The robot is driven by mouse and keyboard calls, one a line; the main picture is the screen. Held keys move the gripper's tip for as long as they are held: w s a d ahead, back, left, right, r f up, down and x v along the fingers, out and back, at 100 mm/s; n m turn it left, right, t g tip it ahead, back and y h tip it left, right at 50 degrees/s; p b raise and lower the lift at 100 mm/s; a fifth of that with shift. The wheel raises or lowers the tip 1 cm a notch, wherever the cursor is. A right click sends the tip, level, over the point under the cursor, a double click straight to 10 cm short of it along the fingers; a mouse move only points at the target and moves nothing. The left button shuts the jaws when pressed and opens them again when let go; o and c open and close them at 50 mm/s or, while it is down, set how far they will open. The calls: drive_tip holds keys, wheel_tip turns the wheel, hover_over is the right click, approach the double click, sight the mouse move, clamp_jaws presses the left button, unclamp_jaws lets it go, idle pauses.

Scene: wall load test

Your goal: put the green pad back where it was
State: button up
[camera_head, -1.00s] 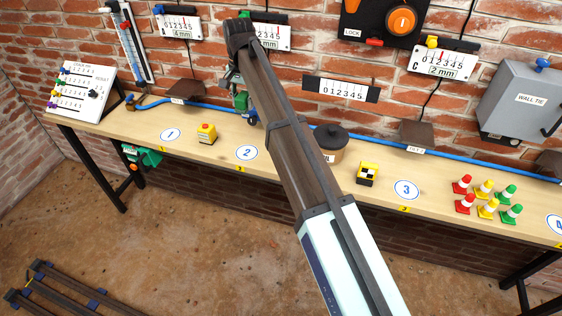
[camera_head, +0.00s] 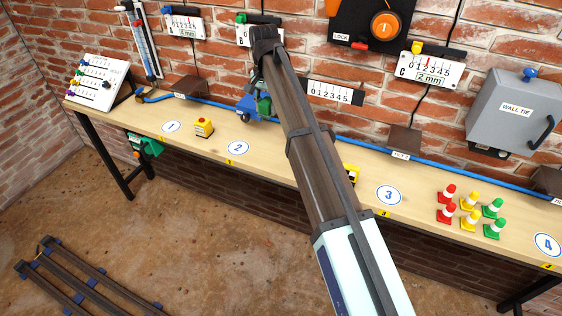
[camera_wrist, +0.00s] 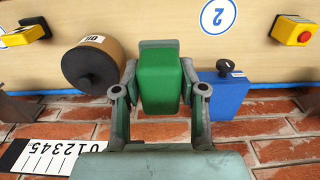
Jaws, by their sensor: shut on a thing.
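My gripper (camera_wrist: 161,92) is shut on the green pad (camera_wrist: 163,82), a block with a lighter front face held between its two fingers. In the head view the green pad (camera_head: 264,106) shows beside my arm, partly covered by it. It is close to the blue block (camera_head: 247,108) at the back of the bench. In the wrist view the blue block (camera_wrist: 222,98), with a black knob, is just right of the gripper, and the brown pot (camera_wrist: 110,50) with a black lid is just left. Whether the pad touches anything below it, I cannot tell.
The wooden bench (camera_head: 320,174) runs along a brick wall. A yellow box with a red button (camera_head: 204,127) stands left of marker 2 (camera_head: 238,148). Several small cones (camera_head: 468,210) stand at the right. A blue pipe (camera_head: 440,172) runs along the back, below the wall gauges.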

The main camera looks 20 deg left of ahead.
sight(269, 158)
drive_tip(key=shift+d+f, duration=0.15)
drive_tip(key=shift+f, duration=0.1)
wheel_tip(269, 158, down, 20)
drive_tip(key=p, duration=0.6)
drive_tip(key=shift+r, duration=0.2)
drive_tip(key=o, duration=1.1)
wheel_tip(269, 158, up, 12)
drive_tip(key=b, duration=0.4)
drive_tip(key=shift+b, duration=0.35)
